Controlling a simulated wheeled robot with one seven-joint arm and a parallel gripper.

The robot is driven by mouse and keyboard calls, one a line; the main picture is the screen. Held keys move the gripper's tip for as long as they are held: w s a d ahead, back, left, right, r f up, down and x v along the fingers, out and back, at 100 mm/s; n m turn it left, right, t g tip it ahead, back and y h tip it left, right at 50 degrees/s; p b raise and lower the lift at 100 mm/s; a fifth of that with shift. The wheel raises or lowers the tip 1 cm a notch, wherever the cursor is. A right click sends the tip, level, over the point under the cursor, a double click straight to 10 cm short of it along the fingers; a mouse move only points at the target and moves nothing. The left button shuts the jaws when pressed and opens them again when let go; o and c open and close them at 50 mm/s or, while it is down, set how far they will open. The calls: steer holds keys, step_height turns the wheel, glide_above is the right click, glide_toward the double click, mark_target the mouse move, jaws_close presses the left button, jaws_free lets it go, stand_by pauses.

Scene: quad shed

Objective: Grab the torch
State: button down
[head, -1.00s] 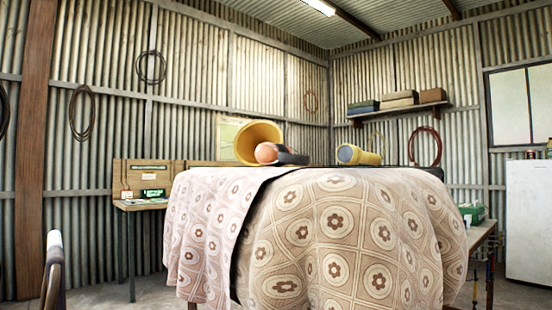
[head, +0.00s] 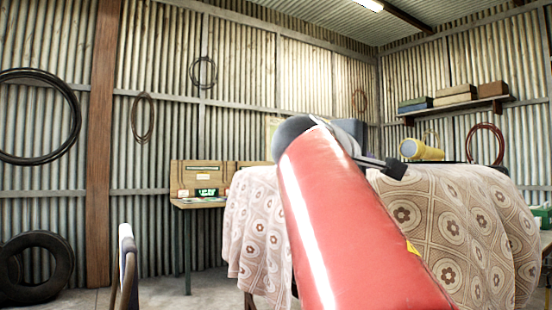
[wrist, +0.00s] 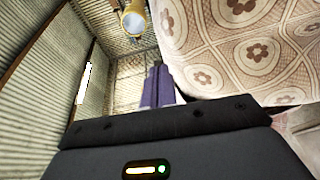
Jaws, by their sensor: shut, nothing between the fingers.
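The yellow torch (head: 421,150) lies on its side on the cloth-covered table (head: 440,220) in the head view, its pale lens end facing left. In the wrist view the torch (wrist: 134,20) is at the top edge, beyond the fingertips and slightly left of them. My gripper (wrist: 157,70) is shut and empty, its purple-grey fingers together beside the patterned cloth. It is apart from the torch. In the head view my red arm crosses the table's middle and hides much of the tabletop left of the torch; the gripper's fingers are hard to make out there.
A small side table (head: 188,203) with a wooden case stands behind at the left. A chair (head: 127,262) is at the front left, and tyres (head: 45,262) lie by the wall. A shelf with boxes (head: 455,95) hangs above the torch. Some floor at the left is clear.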

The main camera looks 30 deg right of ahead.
mark_target(401, 152)
steer(key=shift+g+h, duration=0.3)
steer(key=shift+h, duration=0.1)
steer(key=x, duration=0.3)
steer(key=r+p+x, duration=0.1)
steer(key=x, duration=0.3)
steer(key=s+r+x, duration=0.1)
steer(key=x, duration=0.2)
steer(key=shift+w+d+p, duration=0.1)
steer(key=shift+d+p, duration=0.2)
steer(key=shift+d, duration=0.15)
steer(key=shift+s, duration=1.05)
steer(key=shift+w, duration=0.1)
steer(key=b+v, duration=0.1)
steer(key=v, duration=0.6)
steer(key=shift+a, duration=0.35)
